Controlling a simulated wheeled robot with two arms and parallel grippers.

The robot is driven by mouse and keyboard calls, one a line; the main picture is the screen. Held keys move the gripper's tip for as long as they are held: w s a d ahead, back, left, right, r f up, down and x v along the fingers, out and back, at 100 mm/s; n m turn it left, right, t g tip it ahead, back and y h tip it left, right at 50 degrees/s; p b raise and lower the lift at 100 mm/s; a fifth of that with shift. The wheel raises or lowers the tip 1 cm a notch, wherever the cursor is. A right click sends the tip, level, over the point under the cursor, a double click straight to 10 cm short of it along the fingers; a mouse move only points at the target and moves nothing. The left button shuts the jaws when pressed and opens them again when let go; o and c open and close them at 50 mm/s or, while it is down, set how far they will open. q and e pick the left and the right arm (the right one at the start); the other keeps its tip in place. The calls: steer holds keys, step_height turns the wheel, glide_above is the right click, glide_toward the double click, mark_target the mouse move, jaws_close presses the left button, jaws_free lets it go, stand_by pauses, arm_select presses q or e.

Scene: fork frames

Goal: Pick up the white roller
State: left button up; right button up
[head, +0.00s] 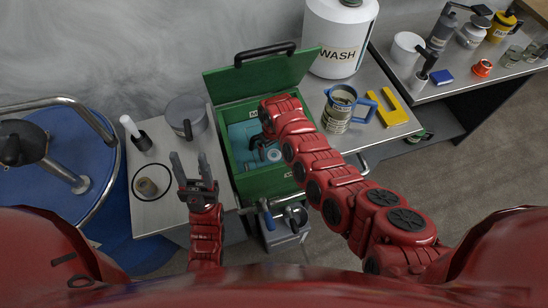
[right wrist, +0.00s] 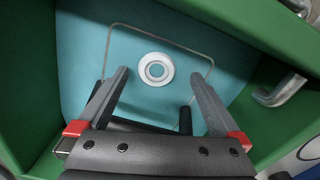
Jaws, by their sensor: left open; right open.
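A small white ring-shaped piece with a hole in its middle, which may be the white roller (right wrist: 155,69), lies on the teal floor of the green box (head: 244,186). In the head view the ring (head: 274,155) is partly visible beside my right gripper (head: 262,150). My right gripper reaches down into the box and is open; in the right wrist view its fingers (right wrist: 160,78) stand on either side of the ring, with nothing between them. My left gripper (head: 190,163) is open and empty above that table.
The box's green lid (head: 262,72) stands open at the back. Green walls enclose my right gripper.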

mark_target(274, 155)
steer(key=shift+f, duration=0.4)
steer(key=shift+w+d+f+b, duration=0.1)
steer(key=shift+w+f+b, duration=0.1)
steer(key=shift+f, duration=0.2)
steer(key=shift+w+f+b, duration=0.1)
steer(key=shift+f+b, duration=0.05)
steer(key=shift+f, duration=0.25)
step_height(274, 155, down, 2)
steer(key=shift+f+b, duration=0.15)
steer(key=shift+b, duration=0.55)
steer(key=shift+s, duration=0.1)
steer(key=shift+c, duration=0.6)
jaws_close()
